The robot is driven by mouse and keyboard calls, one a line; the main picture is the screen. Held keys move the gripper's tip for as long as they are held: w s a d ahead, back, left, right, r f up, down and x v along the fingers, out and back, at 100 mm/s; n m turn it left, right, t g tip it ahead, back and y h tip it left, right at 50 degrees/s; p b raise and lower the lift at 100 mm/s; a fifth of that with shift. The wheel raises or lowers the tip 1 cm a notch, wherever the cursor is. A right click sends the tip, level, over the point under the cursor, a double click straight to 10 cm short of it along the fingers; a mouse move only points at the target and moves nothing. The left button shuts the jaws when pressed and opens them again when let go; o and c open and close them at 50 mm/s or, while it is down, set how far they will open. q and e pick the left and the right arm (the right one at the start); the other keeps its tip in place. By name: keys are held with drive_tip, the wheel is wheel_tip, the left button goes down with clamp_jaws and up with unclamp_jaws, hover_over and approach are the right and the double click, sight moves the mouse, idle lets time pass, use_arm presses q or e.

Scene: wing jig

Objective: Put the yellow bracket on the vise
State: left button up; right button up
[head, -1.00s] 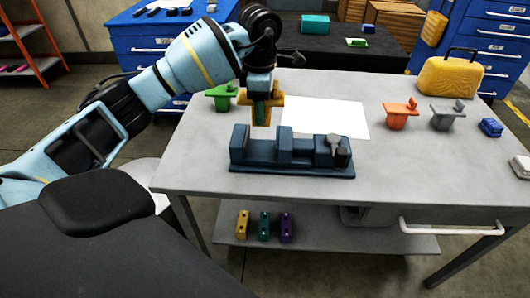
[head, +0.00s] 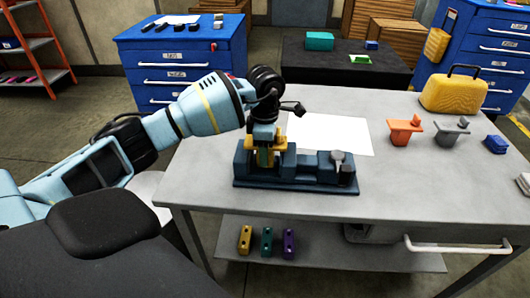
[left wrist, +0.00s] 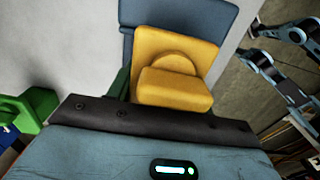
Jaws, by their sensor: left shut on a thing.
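The yellow bracket (head: 281,143) is in my left gripper (head: 264,150), which is shut on it. The gripper points down at the left part of the dark blue vise (head: 325,177). The bracket's lower part appears between the vise's left block and middle block; I cannot tell whether it touches them. In the left wrist view the yellow bracket (left wrist: 175,50) shows close up, with the blue vise (left wrist: 185,14) behind it. My right gripper is not in view.
An orange bracket (head: 404,131), a grey bracket (head: 450,132), a small blue block (head: 496,145) and a yellow case (head: 453,91) stand on the table's right side. A white sheet (head: 335,134) lies behind the vise. A green object (left wrist: 18,120) is at left in the wrist view.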

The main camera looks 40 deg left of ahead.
use_arm(q)
drive_tip(key=shift+f, duration=0.6)
drive_tip(key=shift+f, duration=0.1)
drive_tip(key=shift+f, duration=0.1)
drive_tip(key=o, duration=1.2)
wheel_tip(320, 180, up, 12)
drive_tip(key=shift+r, duration=0.15)
